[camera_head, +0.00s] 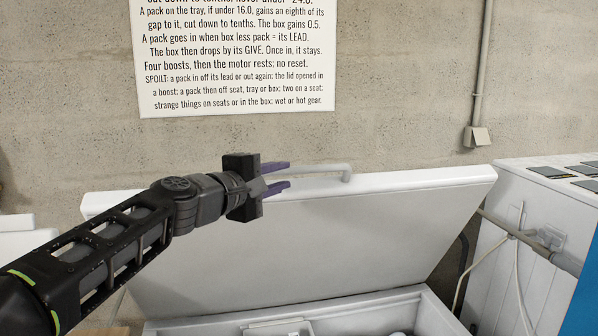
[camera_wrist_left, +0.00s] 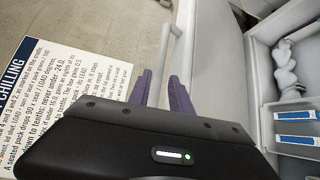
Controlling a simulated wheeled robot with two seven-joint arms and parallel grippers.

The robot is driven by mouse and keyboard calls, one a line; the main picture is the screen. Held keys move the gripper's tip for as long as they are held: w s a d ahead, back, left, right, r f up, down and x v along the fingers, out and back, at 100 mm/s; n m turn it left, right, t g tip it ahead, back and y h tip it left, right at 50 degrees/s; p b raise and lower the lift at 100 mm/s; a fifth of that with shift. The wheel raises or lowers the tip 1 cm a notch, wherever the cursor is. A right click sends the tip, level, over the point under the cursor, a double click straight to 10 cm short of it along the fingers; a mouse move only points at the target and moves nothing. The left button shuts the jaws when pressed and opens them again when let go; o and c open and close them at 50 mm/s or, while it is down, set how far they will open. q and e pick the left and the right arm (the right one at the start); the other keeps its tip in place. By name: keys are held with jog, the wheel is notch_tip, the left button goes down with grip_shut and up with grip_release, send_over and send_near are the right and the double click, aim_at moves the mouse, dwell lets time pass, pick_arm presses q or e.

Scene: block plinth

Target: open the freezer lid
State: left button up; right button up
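The white freezer lid (camera_head: 330,235) stands raised and tilted back toward the wall in the head view, with the freezer body (camera_head: 385,312) open below it. A pale bar handle (camera_head: 325,168) runs along the lid's top edge. It also shows in the left wrist view (camera_wrist_left: 172,42). My left gripper (camera_head: 288,176) is at the left end of this handle. Its two purple fingers are apart, with a clear gap between them. In the left wrist view the bar runs toward the space between the fingers (camera_wrist_left: 160,82); a firm hold is not visible. My right gripper is not in view.
A printed sign (camera_head: 235,55) hangs on the concrete wall behind. The wrist view shows blue-labelled packs (camera_wrist_left: 297,115) and a lumpy pale item (camera_wrist_left: 286,68) inside the freezer. A white cabinet (camera_head: 530,215) with pipes and cables stands close at the right.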

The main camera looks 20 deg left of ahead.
aim_at(295, 172)
pick_arm(q)
jog(key=w, duration=0.2)
jog(key=w+p, duration=0.1)
jog(key=w, duration=0.1)
jog(key=w+d, duration=0.1)
jog(key=w, duration=0.2)
jog(key=shift+f, duration=0.35)
grip_shut()
jog(key=shift+f, duration=0.1)
dwell(1.0)
